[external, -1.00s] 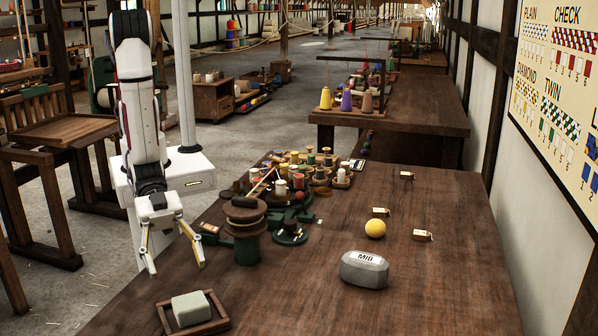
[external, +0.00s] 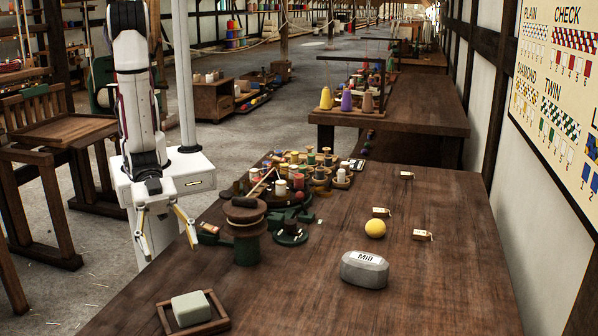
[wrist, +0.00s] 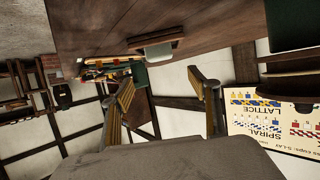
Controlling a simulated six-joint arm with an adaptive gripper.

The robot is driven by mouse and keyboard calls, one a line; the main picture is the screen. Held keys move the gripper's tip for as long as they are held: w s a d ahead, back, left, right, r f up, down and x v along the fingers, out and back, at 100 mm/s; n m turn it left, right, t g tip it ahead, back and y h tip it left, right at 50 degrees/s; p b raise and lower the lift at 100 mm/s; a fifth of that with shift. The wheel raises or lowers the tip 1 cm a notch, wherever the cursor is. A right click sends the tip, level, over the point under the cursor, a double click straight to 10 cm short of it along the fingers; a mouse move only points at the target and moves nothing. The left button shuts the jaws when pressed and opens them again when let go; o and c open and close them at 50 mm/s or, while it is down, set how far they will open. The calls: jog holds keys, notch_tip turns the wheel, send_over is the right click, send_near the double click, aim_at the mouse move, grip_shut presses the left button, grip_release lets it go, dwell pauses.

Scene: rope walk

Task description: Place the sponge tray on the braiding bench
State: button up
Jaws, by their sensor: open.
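The sponge tray is a shallow brown wooden tray (external: 222,324) with a pale grey-green sponge block (external: 191,308) in it. It sits at the near left of the front wooden bench (external: 300,300). My gripper (external: 170,252) is open and empty, above and behind the tray, near the bench's left edge. Its two fingers also show in the wrist view (wrist: 165,90), spread apart, with a tray-like brown piece and pale block (wrist: 156,43) beyond them. A second wooden bench (external: 430,105) stands farther back. I cannot tell which is the braiding bench.
A green spool (external: 246,245) stands near my gripper, with crowded bobbins (external: 300,180) behind. A grey MID block (external: 364,269), a yellow ball (external: 375,228) and small tagged pieces (external: 421,235) lie to the right. The front bench's middle and right side have free room.

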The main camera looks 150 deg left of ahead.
jog(key=shift+r, duration=0.1)
jog(key=s+a+r+g, duration=0.2)
jog(key=s+r+g, duration=0.2)
jog(key=s+r, duration=0.9)
jog(key=s+a+r+g, duration=0.1)
jog(key=s+r, duration=0.3)
jog(key=s, duration=0.5)
jog(key=s+a+r+g, duration=0.1)
jog(key=s+r+g, duration=0.2)
jog(key=s, duration=0.7)
jog(key=shift+s+r, duration=0.25)
jog(key=shift+r, duration=0.1)
